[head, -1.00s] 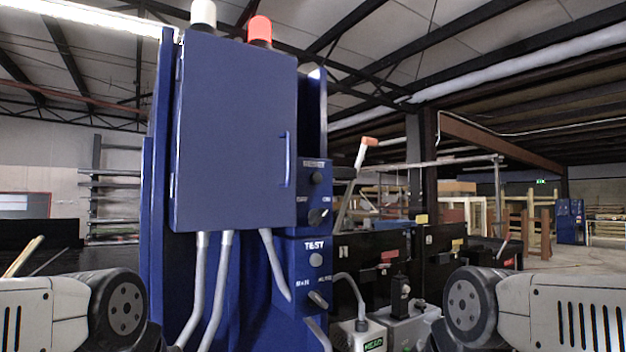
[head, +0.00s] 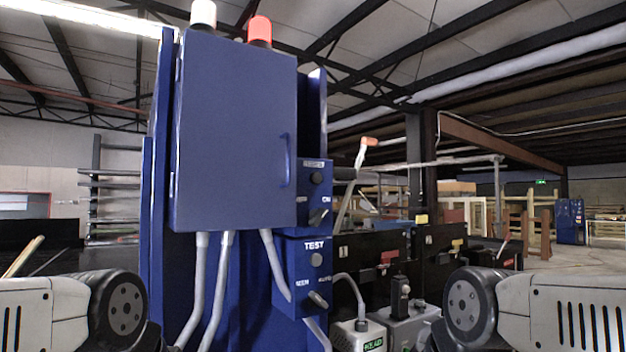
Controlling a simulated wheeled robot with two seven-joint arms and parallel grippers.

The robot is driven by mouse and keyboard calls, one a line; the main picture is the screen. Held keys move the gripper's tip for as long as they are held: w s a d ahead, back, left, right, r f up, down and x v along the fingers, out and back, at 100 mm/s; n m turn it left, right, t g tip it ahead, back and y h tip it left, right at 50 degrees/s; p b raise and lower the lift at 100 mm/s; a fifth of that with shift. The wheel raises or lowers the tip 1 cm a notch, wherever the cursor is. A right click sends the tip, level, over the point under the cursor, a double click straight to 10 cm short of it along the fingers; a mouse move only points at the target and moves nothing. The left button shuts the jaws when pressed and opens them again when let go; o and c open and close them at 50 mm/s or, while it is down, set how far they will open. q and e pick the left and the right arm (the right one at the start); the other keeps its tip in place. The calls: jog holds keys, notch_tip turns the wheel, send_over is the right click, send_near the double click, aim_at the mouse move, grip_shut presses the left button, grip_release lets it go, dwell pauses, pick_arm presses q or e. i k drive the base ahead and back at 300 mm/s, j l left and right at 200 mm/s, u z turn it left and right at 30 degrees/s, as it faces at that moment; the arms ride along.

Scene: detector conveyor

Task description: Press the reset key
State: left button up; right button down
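A blue control box (head: 303,208) is fixed to the right side of the blue cabinet. It has a small label (head: 314,163) at its top, too blurred to read surely. Below the label is a dark round button (head: 317,178), and lower down a dark turn switch (head: 318,217). I cannot tell for certain which of these is the reset key. A second box beneath it is marked TEST, with a grey button (head: 317,259) and a turn switch (head: 317,299). Neither of my grippers is in view; only parts of my arms show at the lower left and right.
The blue cabinet (head: 235,135) stands upright, with a white lamp (head: 203,14) and an orange-red lamp (head: 259,30) on top. Grey conduits (head: 219,275) run below it. Dark machinery (head: 370,255) and light grey boxes (head: 405,328) stand to the right of the control boxes.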

aim_at(316, 177)
jog(key=j+z, duration=0.1)
jog(key=z, duration=1.75)
jog(key=k+j, duration=0.45)
jog(key=j, duration=0.15)
